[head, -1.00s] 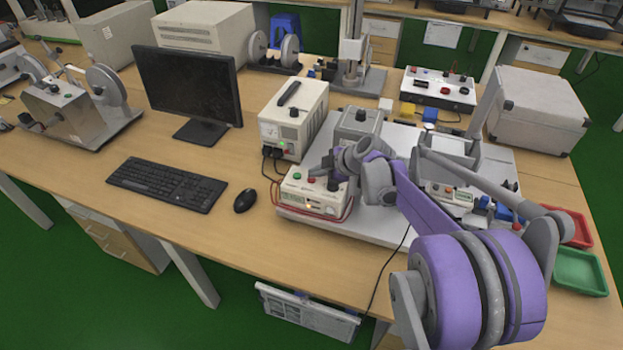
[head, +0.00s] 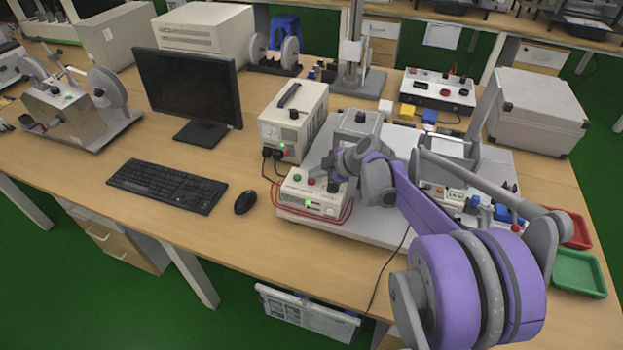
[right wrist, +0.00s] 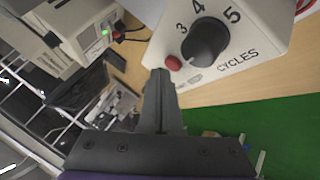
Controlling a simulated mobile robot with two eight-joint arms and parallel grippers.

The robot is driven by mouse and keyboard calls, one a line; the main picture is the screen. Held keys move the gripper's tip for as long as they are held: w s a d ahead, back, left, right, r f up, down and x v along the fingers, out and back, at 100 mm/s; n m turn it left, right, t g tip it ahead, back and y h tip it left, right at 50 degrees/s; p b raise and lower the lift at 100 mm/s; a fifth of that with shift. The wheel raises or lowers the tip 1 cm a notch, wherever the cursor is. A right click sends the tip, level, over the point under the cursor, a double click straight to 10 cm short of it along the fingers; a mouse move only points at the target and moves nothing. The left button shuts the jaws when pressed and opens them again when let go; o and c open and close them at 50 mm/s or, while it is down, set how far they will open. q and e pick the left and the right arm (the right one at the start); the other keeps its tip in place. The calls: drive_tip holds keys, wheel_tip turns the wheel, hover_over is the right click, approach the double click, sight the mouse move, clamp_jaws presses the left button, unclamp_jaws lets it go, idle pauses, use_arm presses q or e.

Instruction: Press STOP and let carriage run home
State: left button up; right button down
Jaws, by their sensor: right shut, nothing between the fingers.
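The cream control box (head: 325,211) sits at the front of the grey base plate, with a green button (head: 297,177), a red button (head: 311,181) and a black knob (head: 335,186). A small green light shows on its front. My right gripper (head: 318,172) is shut and empty, with its tip just above the box by the buttons. In the right wrist view the fingertips (right wrist: 161,73) are beside the red button (right wrist: 174,62), and the knob marked CYCLES (right wrist: 204,43) is beyond. I cannot tell whether they touch the box. My arm partly hides the rig. My left gripper is not in view.
A power supply (head: 292,121) stands behind the box. A mouse (head: 245,202), keyboard (head: 166,185) and monitor (head: 191,90) are left. Red (head: 573,229) and green (head: 578,272) trays lie at the right edge. Red wires hang around the box.

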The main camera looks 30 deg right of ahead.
sight(315, 182)
drive_tip(key=shift+r, duration=0.3)
drive_tip(key=shift+w+r+p, duration=0.1)
drive_tip(key=shift+r+p, duration=1.8)
drive_tip(key=shift+r, duration=0.7)
drive_tip(key=shift+f, duration=0.1)
